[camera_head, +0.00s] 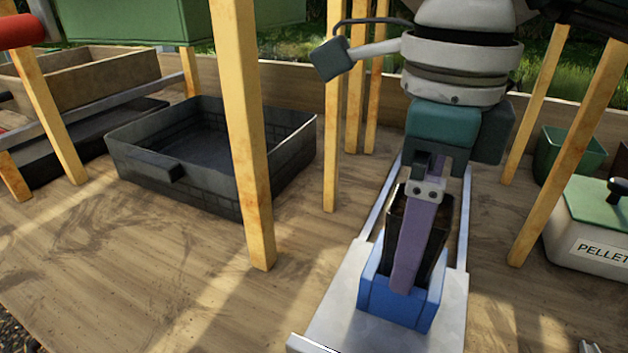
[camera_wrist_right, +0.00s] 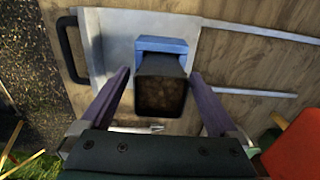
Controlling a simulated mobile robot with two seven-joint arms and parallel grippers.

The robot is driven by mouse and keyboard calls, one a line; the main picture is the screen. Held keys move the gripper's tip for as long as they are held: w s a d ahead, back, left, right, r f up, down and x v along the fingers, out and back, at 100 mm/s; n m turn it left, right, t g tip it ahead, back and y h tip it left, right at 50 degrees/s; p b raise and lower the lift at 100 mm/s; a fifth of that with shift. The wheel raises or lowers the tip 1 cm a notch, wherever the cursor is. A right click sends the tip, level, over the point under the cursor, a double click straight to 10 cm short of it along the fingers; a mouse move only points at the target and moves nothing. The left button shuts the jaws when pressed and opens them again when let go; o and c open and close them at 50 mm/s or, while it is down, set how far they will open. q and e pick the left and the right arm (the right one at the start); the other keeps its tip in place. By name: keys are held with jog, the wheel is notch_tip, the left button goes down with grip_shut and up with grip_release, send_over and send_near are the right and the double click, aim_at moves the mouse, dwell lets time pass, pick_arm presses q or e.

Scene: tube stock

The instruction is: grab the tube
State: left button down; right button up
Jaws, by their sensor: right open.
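The tube is a dark, square-sided pot (camera_head: 433,245) standing upright in a blue holder (camera_head: 412,312) on a pale metal slide (camera_head: 340,300). In the right wrist view I look down into the tube (camera_wrist_right: 160,65), which has brown soil inside; the blue holder (camera_wrist_right: 161,45) shows at its far side. My right gripper (camera_head: 413,245) comes from above with its purple fingers apart. In the wrist view one finger of the gripper (camera_wrist_right: 159,76) is on each side of the tube, with visible gaps. In the head view one finger hides part of the tube. My left gripper is not in view.
Wooden posts (camera_head: 247,150) rise close to the left of the arm and on the right (camera_head: 575,150). A black tray (camera_head: 180,185) sits at the left back. A pellet tub (camera_head: 590,235) and a green pot (camera_head: 570,155) stand at the right. The bench front left is clear.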

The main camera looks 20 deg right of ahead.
jog(key=shift+f, duration=0.25)
jog(key=c, duration=1.5)
grip_shut()
jog(key=shift+r, duration=0.15)
